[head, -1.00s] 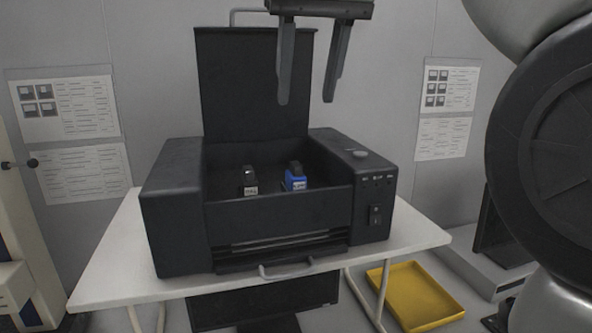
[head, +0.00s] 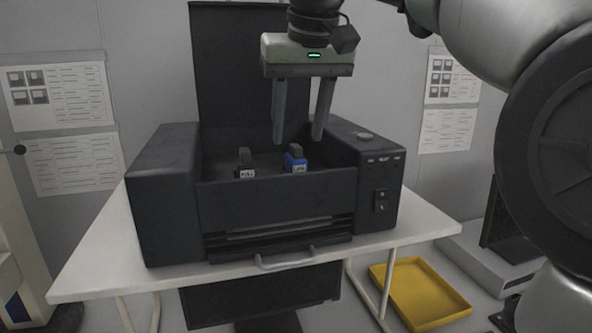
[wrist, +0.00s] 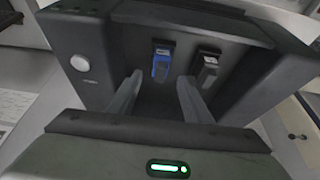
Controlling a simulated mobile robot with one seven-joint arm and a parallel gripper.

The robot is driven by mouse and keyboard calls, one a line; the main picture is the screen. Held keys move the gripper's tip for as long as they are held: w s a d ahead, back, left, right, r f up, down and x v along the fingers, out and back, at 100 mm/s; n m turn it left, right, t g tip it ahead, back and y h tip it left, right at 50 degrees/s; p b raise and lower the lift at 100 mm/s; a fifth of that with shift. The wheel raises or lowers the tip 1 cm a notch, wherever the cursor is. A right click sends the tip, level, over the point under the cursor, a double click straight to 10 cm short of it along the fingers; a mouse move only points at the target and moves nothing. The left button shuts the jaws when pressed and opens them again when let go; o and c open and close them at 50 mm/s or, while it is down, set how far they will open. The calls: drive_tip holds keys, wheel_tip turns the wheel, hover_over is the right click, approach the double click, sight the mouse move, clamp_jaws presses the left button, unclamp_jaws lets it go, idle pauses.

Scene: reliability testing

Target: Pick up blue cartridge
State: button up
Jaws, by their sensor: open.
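The blue cartridge (head: 295,160) stands inside the open bay of a black printer (head: 275,205), right of the bay's middle in the head view. It also shows in the wrist view (wrist: 163,62), ahead of the fingers and slightly left of the gap's middle. A black cartridge (head: 245,164) stands to its left in the head view and to its right in the wrist view (wrist: 208,72). My gripper (head: 297,138) is open and empty, pointing down above the bay. Its fingertips appear just above the blue cartridge in the head view, with no visible contact.
The printer's raised black lid (head: 245,80) stands behind the bay, and its front and side walls surround the cartridges. The printer sits on a white table (head: 90,265). A yellow tray (head: 425,295) lies on the floor at right.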

sight(296, 146)
drive_tip(key=b+x, duration=0.1)
drive_tip(key=x, duration=0.4)
drive_tip(key=shift+s, duration=0.1)
drive_tip(key=shift+r, duration=0.1)
drive_tip(key=c, duration=1.1)
